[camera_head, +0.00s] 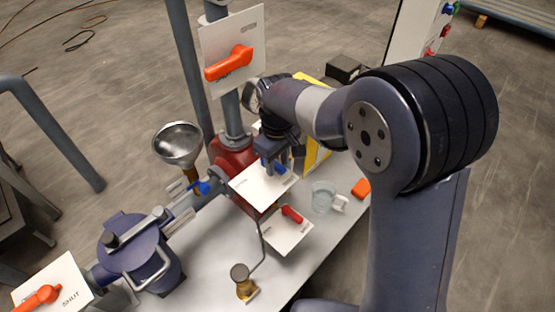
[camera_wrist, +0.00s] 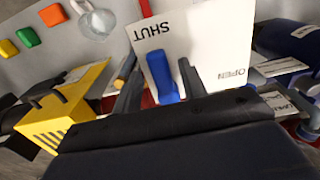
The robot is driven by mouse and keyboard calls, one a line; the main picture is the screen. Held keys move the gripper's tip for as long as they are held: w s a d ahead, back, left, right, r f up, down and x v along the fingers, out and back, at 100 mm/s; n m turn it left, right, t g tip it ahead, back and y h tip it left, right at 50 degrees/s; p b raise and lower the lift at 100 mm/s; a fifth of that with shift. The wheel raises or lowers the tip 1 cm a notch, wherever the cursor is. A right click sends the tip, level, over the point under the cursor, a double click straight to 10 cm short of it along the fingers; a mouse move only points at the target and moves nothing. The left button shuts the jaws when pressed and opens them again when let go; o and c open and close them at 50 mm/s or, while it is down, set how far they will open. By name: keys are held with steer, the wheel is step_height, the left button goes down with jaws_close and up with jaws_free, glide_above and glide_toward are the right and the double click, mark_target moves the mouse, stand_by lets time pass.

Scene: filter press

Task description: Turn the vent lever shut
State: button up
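A blue lever (camera_wrist: 162,75) stands on a white plate (camera_wrist: 210,35) marked SHUT and OPEN in the wrist view. Its free end points toward the word SHUT. In the head view the plate (camera_head: 252,190) lies under my gripper (camera_head: 272,158), and part of the blue lever (camera_head: 280,168) shows there. My gripper (camera_wrist: 158,64) is open, with one finger on each side of the lever. A gap shows on the left; the right finger is very close to it, and I cannot tell if they touch. No readable label names this lever as the vent.
Red levers sit on an upright plate (camera_head: 232,50), a lower plate (camera_head: 288,230) and a front-left plate (camera_head: 55,290). A funnel (camera_head: 178,142), a glass mug (camera_head: 325,197), a brass fitting (camera_head: 243,282) and a yellow box (camera_head: 318,150) stand nearby. Bare bench shows at front.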

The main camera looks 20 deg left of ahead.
mark_target(278, 165)
step_height(278, 165, up, 11)
steer(key=shift+b, duration=0.45)
steer(key=shift+f, duration=0.15)
step_height(278, 165, down, 11)
steer(key=shift+p, duration=0.5)
stand_by(0.3)
steer(key=shift+r, duration=0.2)
